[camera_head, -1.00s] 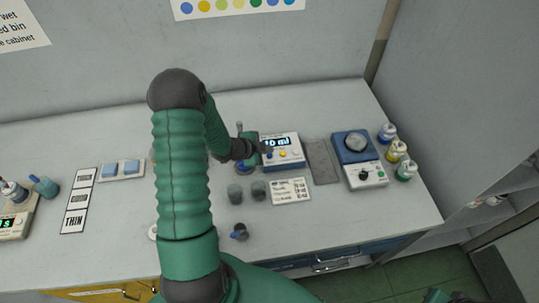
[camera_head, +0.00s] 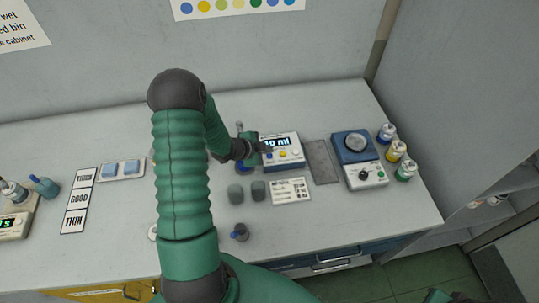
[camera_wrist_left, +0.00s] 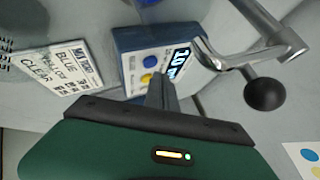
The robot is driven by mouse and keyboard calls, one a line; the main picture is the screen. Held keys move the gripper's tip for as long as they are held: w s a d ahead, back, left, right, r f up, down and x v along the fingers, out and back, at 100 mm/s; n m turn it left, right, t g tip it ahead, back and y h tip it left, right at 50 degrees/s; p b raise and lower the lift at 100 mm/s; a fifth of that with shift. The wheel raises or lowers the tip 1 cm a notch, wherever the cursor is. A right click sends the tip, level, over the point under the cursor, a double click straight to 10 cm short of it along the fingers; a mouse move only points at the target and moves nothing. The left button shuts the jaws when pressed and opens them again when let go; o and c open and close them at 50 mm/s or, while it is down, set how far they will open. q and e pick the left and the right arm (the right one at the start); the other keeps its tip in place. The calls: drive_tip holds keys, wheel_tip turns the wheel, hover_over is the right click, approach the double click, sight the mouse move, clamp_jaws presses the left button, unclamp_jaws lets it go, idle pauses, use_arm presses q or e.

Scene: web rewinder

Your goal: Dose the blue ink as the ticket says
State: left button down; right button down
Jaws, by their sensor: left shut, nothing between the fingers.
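The dosing unit (camera_head: 284,160) is a blue and white box with a lit display and coloured buttons. Its display looks like 10 or 1.0 ml, partly covered. In the left wrist view its blue button (camera_wrist_left: 150,61) and yellow button (camera_wrist_left: 147,78) show. My left gripper (camera_head: 266,148) is shut and empty at the unit's left front; its fingers (camera_wrist_left: 160,82) are close to the buttons, contact unclear. The mix ticket (camera_head: 291,191) lies in front of the unit; in the left wrist view (camera_wrist_left: 62,77) it lists BLUE and CLEAR, amounts unreadable.
A metal lever with a black knob (camera_wrist_left: 265,94) stands close beside my fingers. A blue device (camera_head: 352,148) and capped bottles (camera_head: 396,151) stand right. The front right counter is clear.

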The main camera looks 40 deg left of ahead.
sight(267, 157)
idle(0.3)
use_arm(q)
drive_tip(key=shift+f, duration=0.3)
drive_tip(key=shift+f+b, duration=0.4)
drive_tip(key=shift+b, duration=0.15)
idle(0.4)
drive_tip(key=shift+r, duration=0.1)
drive_tip(key=shift+r+p, duration=0.7)
drive_tip(key=shift+p, duration=0.1)
wheel_tip(267, 157, up, 5)
drive_tip(key=p, duration=0.4)
drive_tip(key=shift+r+p, duration=0.1)
drive_tip(key=shift+p, duration=0.25)
